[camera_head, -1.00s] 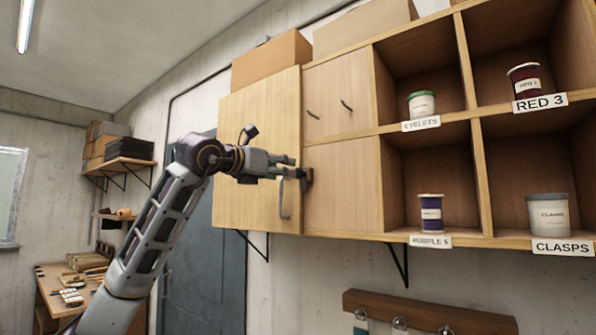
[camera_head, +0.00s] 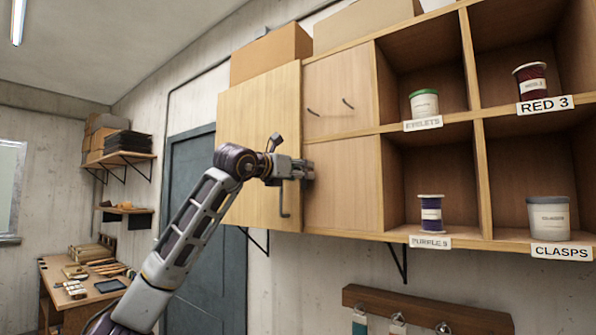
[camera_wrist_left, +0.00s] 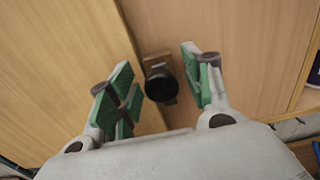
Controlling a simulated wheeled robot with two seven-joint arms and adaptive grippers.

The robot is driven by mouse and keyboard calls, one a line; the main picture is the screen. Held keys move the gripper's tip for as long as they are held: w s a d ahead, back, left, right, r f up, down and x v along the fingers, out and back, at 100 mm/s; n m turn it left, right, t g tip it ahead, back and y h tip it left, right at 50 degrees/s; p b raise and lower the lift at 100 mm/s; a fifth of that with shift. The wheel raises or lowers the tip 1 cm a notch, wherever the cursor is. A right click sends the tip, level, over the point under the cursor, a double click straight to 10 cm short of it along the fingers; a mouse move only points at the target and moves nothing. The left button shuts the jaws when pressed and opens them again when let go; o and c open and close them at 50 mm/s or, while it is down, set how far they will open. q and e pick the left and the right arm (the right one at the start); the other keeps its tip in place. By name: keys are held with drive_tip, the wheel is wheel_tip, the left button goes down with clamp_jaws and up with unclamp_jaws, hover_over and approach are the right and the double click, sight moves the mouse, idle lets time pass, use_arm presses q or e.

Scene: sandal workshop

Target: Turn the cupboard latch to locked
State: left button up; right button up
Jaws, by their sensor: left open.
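The cupboard door (camera_head: 255,125) is a pale wood panel that looks shut against the cabinet. The latch (camera_wrist_left: 160,80) is a dark round knob on a small brown block, beside the door's seam in the left wrist view. Its turned position is hard to tell. My left gripper (camera_head: 304,170) is at the latch and hides most of it in the head view. In the left wrist view the green-padded fingers of this gripper (camera_wrist_left: 158,72) are spread, one on each side of the knob, with gaps showing. My right gripper is out of view.
A door handle (camera_head: 285,203) hangs just below my left gripper. Open cubbies to the right hold a purple spool (camera_head: 431,212), a clasps tub (camera_head: 548,217) and other containers. Cardboard boxes (camera_head: 272,52) sit on top. A workbench (camera_head: 62,290) stands at lower left.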

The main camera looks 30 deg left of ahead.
use_arm(q)
drive_tip(key=c, duration=1)
drive_tip(key=shift+c, duration=0.2)
